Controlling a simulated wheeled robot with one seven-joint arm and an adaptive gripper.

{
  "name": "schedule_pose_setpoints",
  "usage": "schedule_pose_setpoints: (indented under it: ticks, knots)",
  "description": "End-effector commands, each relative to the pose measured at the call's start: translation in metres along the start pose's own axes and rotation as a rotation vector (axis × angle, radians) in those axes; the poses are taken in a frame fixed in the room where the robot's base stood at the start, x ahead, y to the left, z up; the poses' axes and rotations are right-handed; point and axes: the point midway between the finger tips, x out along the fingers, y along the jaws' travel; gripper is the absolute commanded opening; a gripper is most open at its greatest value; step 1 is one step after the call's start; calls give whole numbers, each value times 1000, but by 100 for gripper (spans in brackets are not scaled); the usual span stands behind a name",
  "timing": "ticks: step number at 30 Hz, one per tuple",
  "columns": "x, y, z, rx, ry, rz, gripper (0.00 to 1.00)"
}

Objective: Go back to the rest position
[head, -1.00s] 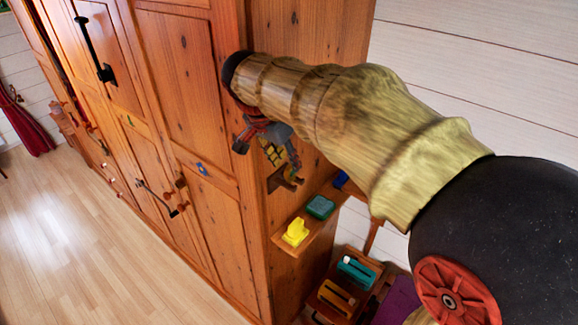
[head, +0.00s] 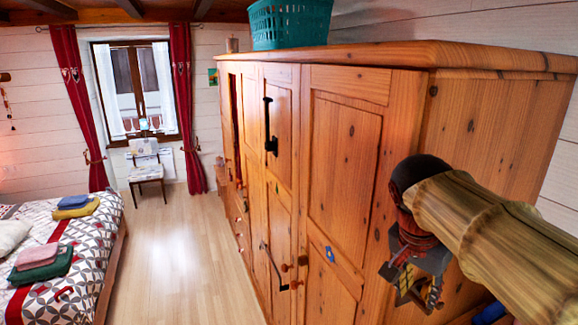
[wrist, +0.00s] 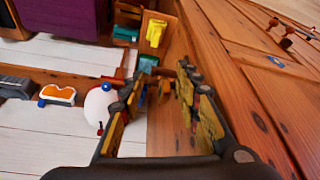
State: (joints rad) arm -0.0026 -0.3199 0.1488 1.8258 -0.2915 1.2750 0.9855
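My gripper (head: 413,282) hangs at the end of my arm, in front of the side panel of the wooden wardrobe (head: 340,160) at the right of the head view. In the wrist view my gripper (wrist: 160,82) has its two yellow-padded fingers spread apart. I see nothing held between them. The wardrobe's front runs along the right side of the wrist view.
In the wrist view a yellow object (wrist: 155,33) and a teal block (wrist: 147,63) sit beyond the fingers. A teal basket (head: 290,24) tops the wardrobe. A bed (head: 85,240) stands left; the floor (head: 180,250) between is clear.

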Motion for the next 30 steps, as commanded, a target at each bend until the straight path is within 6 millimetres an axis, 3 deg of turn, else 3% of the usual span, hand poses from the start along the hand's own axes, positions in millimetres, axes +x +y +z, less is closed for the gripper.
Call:
schedule_pose_setpoints:
  ticks: [1, 9, 15, 21, 30]
  knots:
    - [26, 10, 27, -77, -5, -36, 33]
    - [114, 46, 140, -522, 27, -239, 33]
    - [166, 64, 199, -753, 89, -340, 33]
    - [183, 69, 219, -843, 123, -375, 33]
    - [182, 69, 219, -849, 124, -376, 33]
